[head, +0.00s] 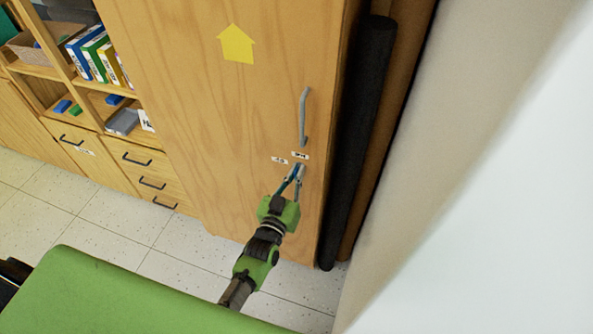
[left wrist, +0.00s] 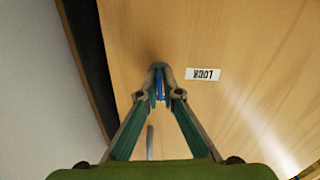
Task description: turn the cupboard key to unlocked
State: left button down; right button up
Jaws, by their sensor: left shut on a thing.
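The tall wooden cupboard (head: 190,60) has a pale door with a grey vertical handle (head: 303,118) near its right edge. Below the handle are two small white labels; the right one (head: 300,155) is nearest the lock, the other (head: 279,160) is to its left. My left gripper (head: 297,172) reaches the door just below them. In the left wrist view, the gripper (left wrist: 160,76) is shut on the key (left wrist: 160,90), a small blue piece between the fingertips. A label (left wrist: 203,74), upside down, seems to read LOCK. The fingers hide most of the key, so its angle is unclear.
A yellow arrow (head: 237,45) is on the cupboard door. A black roll (head: 357,140) stands right of the cupboard, beside a pale wall (head: 480,190). Drawers (head: 150,180) and shelves with books (head: 90,55) are at left. Tiled floor (head: 120,220) shows in front.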

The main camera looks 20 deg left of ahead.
pick_arm(q)
jog(key=shift+s+f+m, duration=0.15)
jog(key=shift+f+m, duration=0.25)
jog(key=shift+m, duration=0.1)
jog(key=c, duration=2.3)
grip_release()
jog(key=shift+a, duration=0.1)
jog(key=shift+r, duration=0.15)
jog(key=s, duration=1.1)
jog(key=shift+s+a, duration=0.2)
jog(key=shift+a, duration=0.05)
